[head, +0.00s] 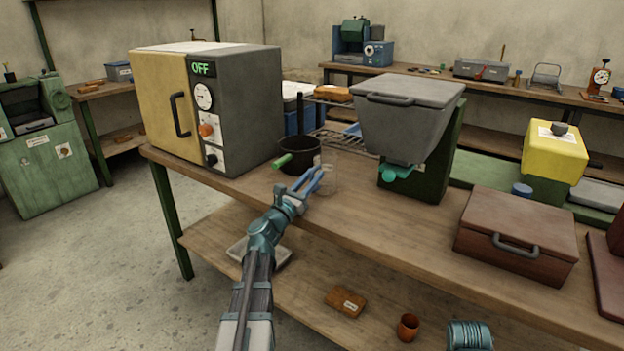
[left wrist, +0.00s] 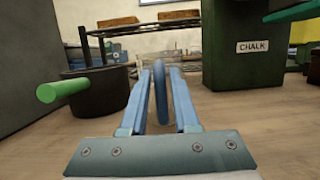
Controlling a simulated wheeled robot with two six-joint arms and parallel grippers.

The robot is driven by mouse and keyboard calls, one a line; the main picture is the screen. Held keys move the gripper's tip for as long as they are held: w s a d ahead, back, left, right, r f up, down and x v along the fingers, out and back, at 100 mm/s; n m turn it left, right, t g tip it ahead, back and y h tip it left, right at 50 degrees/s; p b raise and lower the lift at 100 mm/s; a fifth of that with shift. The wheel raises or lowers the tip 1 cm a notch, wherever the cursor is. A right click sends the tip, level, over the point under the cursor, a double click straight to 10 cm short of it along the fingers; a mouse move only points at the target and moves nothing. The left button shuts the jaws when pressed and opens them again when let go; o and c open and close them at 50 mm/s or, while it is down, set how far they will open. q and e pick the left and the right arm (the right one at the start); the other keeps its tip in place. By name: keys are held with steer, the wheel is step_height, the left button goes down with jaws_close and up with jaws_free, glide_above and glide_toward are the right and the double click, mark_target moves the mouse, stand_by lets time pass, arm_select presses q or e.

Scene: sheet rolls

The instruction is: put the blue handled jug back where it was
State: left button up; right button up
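The jug (head: 329,184) looks clear and is hard to make out. It stands on the workbench (head: 385,222) between the dark pot and the grey hopper. Its blue handle (left wrist: 160,95) shows upright between my left gripper's fingers in the left wrist view. My left gripper (head: 309,181) is open around the handle, and narrow gaps show on both sides of it. The fingers also show in the left wrist view (left wrist: 161,100).
A dark pot (head: 300,157) with a green handle stands just left of my gripper. An oven (head: 240,110) marked OFF is at the left. A grey hopper (head: 408,100) on a green CHALK stand is at the right. A wire rack (head: 345,140) is behind. Bare bench lies in front.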

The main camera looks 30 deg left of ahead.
arm_select(q)
steer(key=shift+o, duration=1)
steer(key=shift+r, duration=0.2)
steer(key=b+v, duration=0.3)
steer(key=v, duration=0.9)
